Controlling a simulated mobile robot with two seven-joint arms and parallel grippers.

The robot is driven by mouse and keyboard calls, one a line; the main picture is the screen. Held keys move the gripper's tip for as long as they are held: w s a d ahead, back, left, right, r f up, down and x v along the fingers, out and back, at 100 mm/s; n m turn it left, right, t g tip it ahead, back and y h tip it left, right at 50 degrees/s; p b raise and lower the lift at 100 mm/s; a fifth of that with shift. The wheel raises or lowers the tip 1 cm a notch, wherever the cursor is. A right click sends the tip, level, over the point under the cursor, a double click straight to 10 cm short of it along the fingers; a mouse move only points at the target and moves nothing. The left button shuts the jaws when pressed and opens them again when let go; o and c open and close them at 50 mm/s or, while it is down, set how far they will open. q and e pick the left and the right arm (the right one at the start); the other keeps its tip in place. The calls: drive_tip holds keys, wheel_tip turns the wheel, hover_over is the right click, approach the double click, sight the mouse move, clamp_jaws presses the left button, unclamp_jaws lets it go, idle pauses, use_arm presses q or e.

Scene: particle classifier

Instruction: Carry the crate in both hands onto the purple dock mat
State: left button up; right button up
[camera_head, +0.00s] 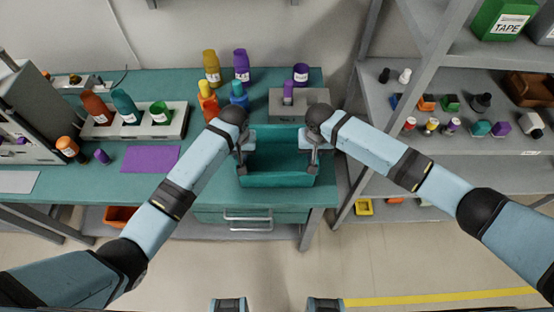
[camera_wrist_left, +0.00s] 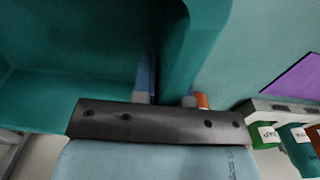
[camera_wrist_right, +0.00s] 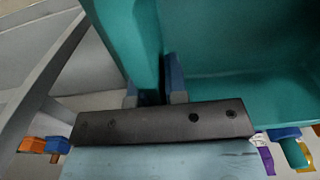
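The teal open crate (camera_head: 276,181) is at the right end of the teal table, between my two grippers. It looks level; I cannot tell whether it touches the table. My left gripper (camera_head: 243,168) is on its left wall, one finger inside and one outside. The left wrist view shows that wall (camera_wrist_left: 190,50) between the fingers. My right gripper (camera_head: 314,168) holds its right wall the same way, and this wall (camera_wrist_right: 135,40) shows between the fingers in the right wrist view. The purple mat (camera_head: 150,158) lies flat and bare on the table, left of the crate.
A rack of bottles (camera_head: 135,122) stands behind the mat, and a small purple piece (camera_head: 102,156) lies left of it. Yellow and purple bottles (camera_head: 241,65) and a grey block (camera_head: 300,104) stand behind the crate. A grey shelf (camera_head: 420,110) rises at the right. The table between mat and crate looks clear.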

use_arm(q)
clamp_jaws()
use_arm(e)
clamp_jaws()
use_arm(q)
drive_tip(key=shift+r, duration=0.1)
use_arm(e)
drive_tip(key=shift+r, duration=0.1)
